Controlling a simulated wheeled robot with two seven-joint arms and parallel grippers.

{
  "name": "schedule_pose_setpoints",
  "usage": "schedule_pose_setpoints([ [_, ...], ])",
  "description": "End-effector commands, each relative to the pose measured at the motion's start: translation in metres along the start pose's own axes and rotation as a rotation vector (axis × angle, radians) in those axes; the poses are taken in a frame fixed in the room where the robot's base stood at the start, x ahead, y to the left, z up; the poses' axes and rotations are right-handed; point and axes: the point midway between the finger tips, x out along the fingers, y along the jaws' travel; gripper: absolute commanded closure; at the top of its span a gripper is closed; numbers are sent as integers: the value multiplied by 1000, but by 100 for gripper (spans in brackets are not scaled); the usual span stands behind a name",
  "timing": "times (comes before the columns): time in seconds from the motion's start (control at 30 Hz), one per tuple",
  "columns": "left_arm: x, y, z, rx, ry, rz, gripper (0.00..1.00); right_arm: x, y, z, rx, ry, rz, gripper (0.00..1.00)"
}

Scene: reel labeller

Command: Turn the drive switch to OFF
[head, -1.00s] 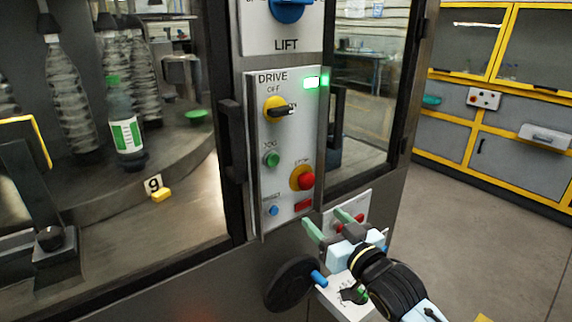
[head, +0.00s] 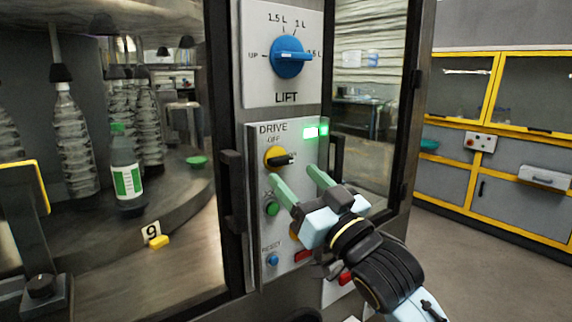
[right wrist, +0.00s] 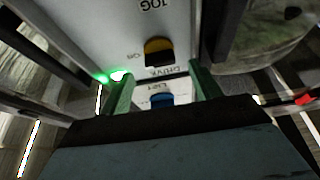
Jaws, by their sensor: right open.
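The drive switch (head: 276,157) has a yellow collar and a black handle on the white DRIVE panel (head: 255,200). Its handle points right, away from the OFF label above it. A lit green lamp (head: 312,132) is at the panel's upper right. My right gripper (head: 293,175) is open and empty, its pale green fingertips just below and to the right of the switch, apart from it. In the right wrist view the switch (right wrist: 158,50) shows upside down, beyond and between the fingers (right wrist: 162,85). My left gripper is not in view.
The LIFT panel with a blue knob (head: 291,57) is above. A green jog button (head: 271,208) and blue reset button (head: 272,260) are below; my right gripper hides most of the stop button. A black door handle (head: 233,190) stands to the left of the panel.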

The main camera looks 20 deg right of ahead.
Motion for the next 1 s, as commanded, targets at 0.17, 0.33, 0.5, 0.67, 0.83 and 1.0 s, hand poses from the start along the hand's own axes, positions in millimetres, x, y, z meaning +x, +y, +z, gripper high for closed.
schedule_pose_setpoints([
  [0.17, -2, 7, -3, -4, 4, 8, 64, 29, 0, 0, 1, 1, 0, 37],
  [0.33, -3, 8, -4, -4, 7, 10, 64, 42, 0, 0, 1, 0, -1, 37],
  [0.5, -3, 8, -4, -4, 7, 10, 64, 44, 0, 0, 0, -1, -1, 37],
  [0.67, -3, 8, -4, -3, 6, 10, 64, 44, 0, 0, 0, -1, 0, 38],
  [0.83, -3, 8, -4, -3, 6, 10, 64, 44, 0, 0, 0, -1, 0, 61],
  [1.0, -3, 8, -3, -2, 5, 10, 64, 43, 0, 0, 0, -1, -1, 82],
])
